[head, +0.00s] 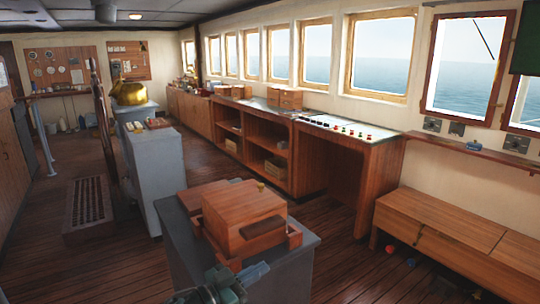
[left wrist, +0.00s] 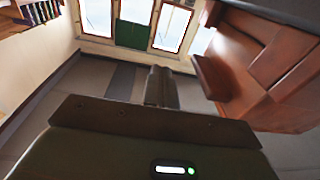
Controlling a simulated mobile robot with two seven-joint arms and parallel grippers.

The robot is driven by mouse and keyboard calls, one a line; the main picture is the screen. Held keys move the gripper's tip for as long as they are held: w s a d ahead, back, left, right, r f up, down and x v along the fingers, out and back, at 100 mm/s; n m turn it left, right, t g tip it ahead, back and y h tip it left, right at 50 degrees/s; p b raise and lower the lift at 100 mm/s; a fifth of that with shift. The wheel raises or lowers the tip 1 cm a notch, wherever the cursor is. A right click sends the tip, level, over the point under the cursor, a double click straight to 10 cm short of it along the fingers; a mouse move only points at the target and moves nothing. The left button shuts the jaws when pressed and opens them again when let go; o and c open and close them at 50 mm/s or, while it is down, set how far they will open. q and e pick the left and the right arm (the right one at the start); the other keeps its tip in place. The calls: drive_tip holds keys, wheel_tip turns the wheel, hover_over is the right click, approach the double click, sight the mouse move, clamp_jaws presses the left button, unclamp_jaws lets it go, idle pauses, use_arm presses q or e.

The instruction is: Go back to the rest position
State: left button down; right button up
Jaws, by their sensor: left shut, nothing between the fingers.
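My left gripper (head: 250,272) shows at the bottom of the head view, in front of a grey pedestal (head: 285,275). Its fingers are together with nothing between them. In the left wrist view its closed fingers (left wrist: 161,86) point toward the windows. A wooden box (head: 244,218) with a small knob on its lid sits on the pedestal, beyond the gripper. Brown wooden surfaces (left wrist: 270,70) fill the right of the left wrist view, apart from the fingers. My right gripper is in neither view.
A long wooden console (head: 255,130) runs under the windows. A low wooden bench (head: 455,232) stands at the right. Another grey pedestal (head: 155,170) stands further back at the left. Planked floor (head: 335,245) is clear between the near pedestal and the bench.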

use_arm(q)
drive_tip(key=s+a+f+n+y, duration=0.4)
drive_tip(key=s+a+f+y, duration=0.2)
drive_tip(key=s+f, duration=0.4)
drive_tip(key=s+a+f+n+g+y, duration=0.1)
drive_tip(key=s+a+f+n+y, duration=0.2)
drive_tip(key=s, duration=1.5)
drive_tip(key=a+f+y, duration=0.3)
drive_tip(key=f, duration=0.4)
drive_tip(key=shift+s+a+f+n+y, duration=0.25)
drive_tip(key=shift+a+f+n+y, duration=0.05)
drive_tip(key=shift+f+n, duration=0.1)
